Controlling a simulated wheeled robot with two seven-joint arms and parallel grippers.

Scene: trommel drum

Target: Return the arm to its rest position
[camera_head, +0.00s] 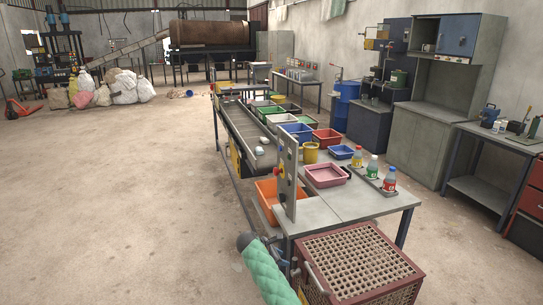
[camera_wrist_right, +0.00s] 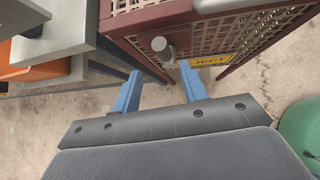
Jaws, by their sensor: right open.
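My right arm, in a green sleeve, rises from the bottom of the head view beside the near end of the sorting table (camera_head: 345,205). In the right wrist view my right gripper (camera_wrist_right: 161,92) shows two blue fingers spread apart with nothing between them. Its fingertips point toward a dark red caged bin (camera_wrist_right: 152,22) with a round grey knob and a yellow label reading "JECT". I cannot tell whether a finger touches the bin. My left gripper is in neither view.
The caged bin (camera_head: 362,262) stands at the near end of the table, close to my right arm. A grey upright panel (camera_head: 288,178) and an orange tray (camera_head: 268,195) are at the table's left edge. Bottles (camera_head: 390,180) and trays stand on top. The floor (camera_head: 110,200) at left is clear.

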